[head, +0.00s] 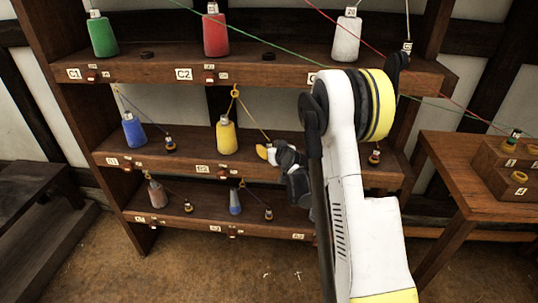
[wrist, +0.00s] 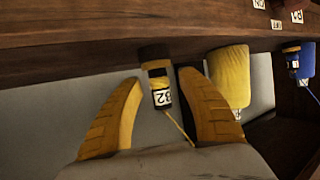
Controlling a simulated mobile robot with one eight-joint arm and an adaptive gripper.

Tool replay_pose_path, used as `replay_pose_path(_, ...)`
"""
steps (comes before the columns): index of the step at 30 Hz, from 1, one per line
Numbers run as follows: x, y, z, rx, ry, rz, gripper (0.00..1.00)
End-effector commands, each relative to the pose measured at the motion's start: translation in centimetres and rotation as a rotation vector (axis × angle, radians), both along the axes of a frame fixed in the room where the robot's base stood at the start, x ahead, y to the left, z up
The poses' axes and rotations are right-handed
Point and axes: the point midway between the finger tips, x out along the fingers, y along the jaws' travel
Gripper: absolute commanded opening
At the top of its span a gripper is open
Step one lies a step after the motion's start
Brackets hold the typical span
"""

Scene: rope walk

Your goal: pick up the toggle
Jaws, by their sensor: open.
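The toggle (wrist: 158,84), a small dark piece with a yellow band and a white B2 label, shows in the wrist view at the edge of the wooden shelf. A yellow cord runs from it. My gripper (wrist: 160,77) is open, with one yellow finger on each side of the toggle and visible gaps between. In the head view my gripper (head: 265,151) is at the middle shelf, right of the yellow bobbin (head: 227,138). There the toggle is mostly hidden by my gripper.
The wooden rack (head: 180,160) holds several coloured bobbins, including a blue one (head: 133,131) and a red one (head: 215,35), with similar small toggles beside some. Cords cross the upper right. A wooden table (head: 450,165) stands at the right.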

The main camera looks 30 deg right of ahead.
Motion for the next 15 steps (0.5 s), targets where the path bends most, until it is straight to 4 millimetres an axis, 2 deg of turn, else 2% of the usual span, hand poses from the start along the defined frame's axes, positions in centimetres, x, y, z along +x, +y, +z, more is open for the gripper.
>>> replay_pose_path(2, -0.02, -0.01, 0.04, 0.0, 0.0, 0.0, 0.45)
replay_pose_path(6, -0.03, -0.01, 0.03, 0.0, 0.0, 0.0, 0.02)
replay_pose_path(7, -0.03, -0.01, 0.03, 0.0, 0.0, 0.0, 0.0)
replay_pose_path(15, -0.04, -0.02, 0.04, 0.0, 0.0, 0.0, 0.0)
